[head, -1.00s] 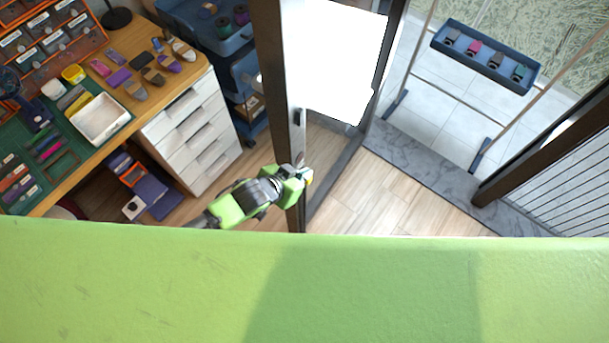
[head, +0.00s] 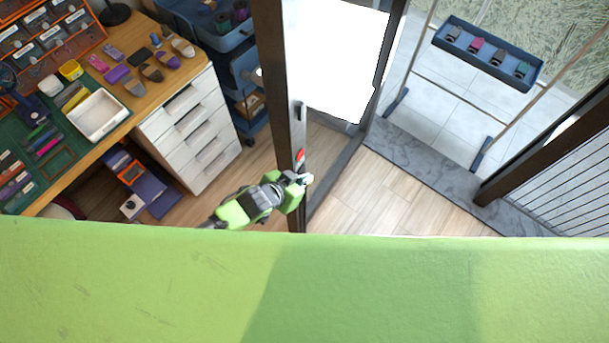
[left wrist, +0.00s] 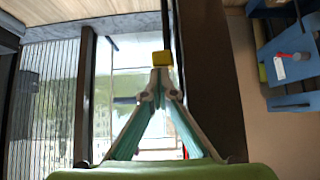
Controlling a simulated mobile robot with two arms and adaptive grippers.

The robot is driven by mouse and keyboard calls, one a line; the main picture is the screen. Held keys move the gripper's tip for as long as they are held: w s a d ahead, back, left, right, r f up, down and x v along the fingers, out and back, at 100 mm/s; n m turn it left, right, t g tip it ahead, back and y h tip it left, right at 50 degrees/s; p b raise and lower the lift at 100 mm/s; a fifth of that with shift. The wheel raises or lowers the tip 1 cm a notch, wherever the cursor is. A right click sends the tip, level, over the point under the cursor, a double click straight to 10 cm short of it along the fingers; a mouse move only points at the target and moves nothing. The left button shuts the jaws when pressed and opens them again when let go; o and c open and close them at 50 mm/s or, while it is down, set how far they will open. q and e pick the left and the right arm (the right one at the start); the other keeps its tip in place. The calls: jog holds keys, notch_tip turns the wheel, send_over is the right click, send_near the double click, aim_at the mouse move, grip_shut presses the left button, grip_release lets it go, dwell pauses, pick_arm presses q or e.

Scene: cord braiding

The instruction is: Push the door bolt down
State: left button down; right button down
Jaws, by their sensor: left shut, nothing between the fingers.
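The dark-framed glass door (head: 275,90) stands edge-on in the middle of the head view. A small red piece (head: 299,155) shows on its edge, just above my left gripper (head: 304,179). I cannot tell if this red piece is the door bolt. In the left wrist view my left gripper (left wrist: 158,82) is shut and empty, its teal fingers meeting in a point. A yellow block (left wrist: 161,57) shows just beyond the fingertips; whether they touch it I cannot tell. My right gripper is not in view.
A dark slot-like fitting (head: 299,111) sits higher on the door edge. A wooden workbench (head: 150,92) with white drawers (head: 190,130) stands left, and a blue cart (head: 240,70) behind the door. Wooden floor (head: 370,190) right of the door is clear.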

pick_arm(q)
jog(key=shift+s+a+f, duration=0.15)
jog(key=shift+f, duration=0.05)
jog(key=s+a+r+p, duration=0.2)
jog(key=r, duration=0.3)
jog(key=s+a+r+p, duration=0.1)
jog(key=s+a+r, duration=0.1)
jog(key=r, duration=0.4)
jog(key=shift+s+r+p, duration=0.25)
jog(key=shift+s+p, duration=0.1)
jog(key=shift+s, duration=0.35)
jog(key=shift+d, duration=0.1)
